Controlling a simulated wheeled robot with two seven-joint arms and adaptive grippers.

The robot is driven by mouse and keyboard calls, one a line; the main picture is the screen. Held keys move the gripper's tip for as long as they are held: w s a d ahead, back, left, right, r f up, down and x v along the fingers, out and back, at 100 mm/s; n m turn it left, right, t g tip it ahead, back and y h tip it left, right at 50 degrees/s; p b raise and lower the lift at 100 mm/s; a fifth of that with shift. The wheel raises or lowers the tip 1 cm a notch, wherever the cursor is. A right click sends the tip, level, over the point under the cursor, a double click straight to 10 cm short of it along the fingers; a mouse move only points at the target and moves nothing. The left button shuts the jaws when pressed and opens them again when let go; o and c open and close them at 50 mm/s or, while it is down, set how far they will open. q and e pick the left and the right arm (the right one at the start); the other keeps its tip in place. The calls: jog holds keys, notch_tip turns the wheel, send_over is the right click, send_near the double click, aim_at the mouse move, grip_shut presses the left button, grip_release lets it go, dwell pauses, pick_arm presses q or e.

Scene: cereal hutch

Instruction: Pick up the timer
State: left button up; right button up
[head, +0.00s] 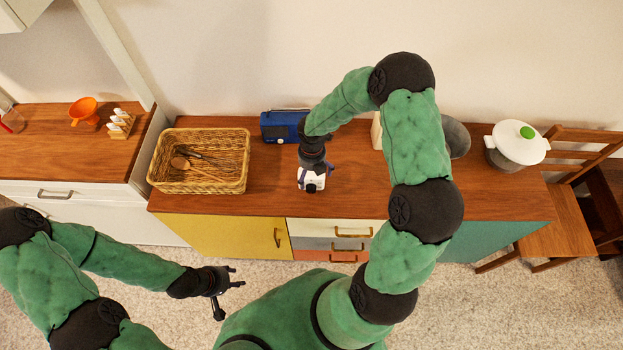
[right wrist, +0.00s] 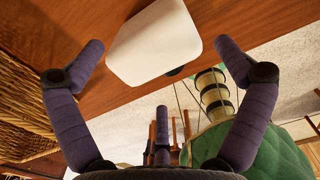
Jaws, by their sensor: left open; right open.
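The timer appears to be the small white block (head: 305,184) on the wooden top of the hutch, near its front edge. My right gripper (head: 314,174) is over it from above and hides part of it. In the right wrist view the white block (right wrist: 153,45) lies between the spread purple fingers of my open right gripper (right wrist: 160,48), with gaps on both sides. I cannot tell whether a finger touches it. My left gripper (head: 229,287) is open and empty, low over the floor in front of the hutch.
A wicker basket (head: 198,187) with wooden utensils stands left of the white block. A blue radio (head: 282,127) stands behind it.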

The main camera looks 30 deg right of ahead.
notch_tip(320, 180, down, 4)
jog(key=shift+f+b, duration=0.1)
jog(key=shift+b, duration=0.3)
jog(key=c, duration=1.2)
jog(key=shift+o, duration=0.2)
